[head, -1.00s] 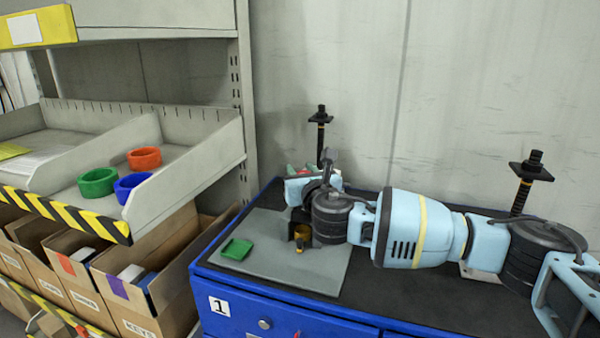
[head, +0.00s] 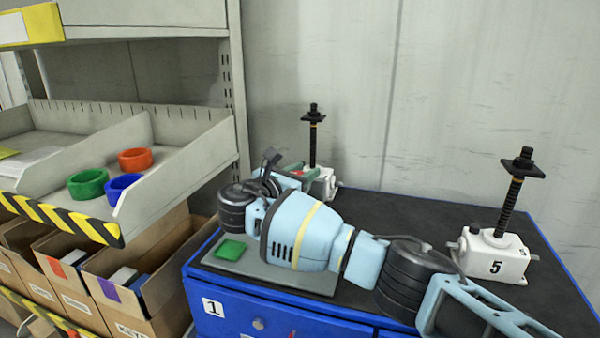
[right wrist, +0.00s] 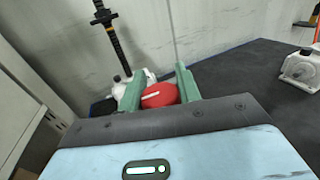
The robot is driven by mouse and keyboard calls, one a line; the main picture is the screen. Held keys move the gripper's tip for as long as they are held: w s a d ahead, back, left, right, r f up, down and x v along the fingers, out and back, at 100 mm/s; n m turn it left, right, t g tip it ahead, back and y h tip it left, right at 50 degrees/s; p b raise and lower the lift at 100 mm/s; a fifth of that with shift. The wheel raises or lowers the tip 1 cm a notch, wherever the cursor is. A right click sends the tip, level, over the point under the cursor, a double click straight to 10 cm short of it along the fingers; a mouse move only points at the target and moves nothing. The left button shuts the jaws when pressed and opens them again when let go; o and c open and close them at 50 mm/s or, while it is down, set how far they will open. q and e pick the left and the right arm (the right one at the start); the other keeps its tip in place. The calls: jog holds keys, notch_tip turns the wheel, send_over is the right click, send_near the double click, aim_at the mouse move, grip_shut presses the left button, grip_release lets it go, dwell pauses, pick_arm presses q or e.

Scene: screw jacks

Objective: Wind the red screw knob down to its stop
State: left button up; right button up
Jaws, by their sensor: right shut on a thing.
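The red screw knob (right wrist: 158,96), a round disc with a white mark, sits between the green fingers of my right gripper (right wrist: 160,88) in the right wrist view. The fingers are shut on its two sides. In the head view my right gripper (head: 291,173) is at the far left jack, mostly behind my wrist, with only a little red showing. That white jack (head: 325,184) has a tall black threaded screw (head: 312,142) with a plate on top. My left gripper is not in view.
A second white jack (head: 493,256), marked 5, stands at the right of the blue bench's dark top (head: 400,215). A green square piece (head: 230,250) lies on a grey mat (head: 285,283). At left, a shelf bin (head: 180,160) holds green, blue and orange rings, above cardboard boxes.

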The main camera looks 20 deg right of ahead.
jog(key=m+g, duration=0.1)
jog(key=g+h, duration=0.1)
jog(key=m+g+h, duration=0.1)
jog(key=shift+s+r+m+g+b, duration=0.1)
jog(key=shift+r+m+g+b, duration=0.2)
jog(key=shift+b, duration=0.1)
jog(key=shift+s+d+m+g+h+b, duration=0.1)
jog(key=shift+m+g+h+b, duration=0.15)
jog(key=shift+m+g, duration=0.3)
jog(key=shift+s+d+m+g+h+b, duration=0.15)
jog(key=shift+m+g+b, duration=0.2)
jog(key=shift+g, duration=0.3)
jog(key=shift+a+m+g+b, duration=0.1)
jog(key=shift+m+g+b, duration=0.5)
jog(key=shift+g, duration=0.4)
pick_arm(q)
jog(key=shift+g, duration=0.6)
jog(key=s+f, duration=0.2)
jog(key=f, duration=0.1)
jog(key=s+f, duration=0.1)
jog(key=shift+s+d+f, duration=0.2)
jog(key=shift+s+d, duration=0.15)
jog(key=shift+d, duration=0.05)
pick_arm(e)
jog(key=shift+s+r, duration=0.1)
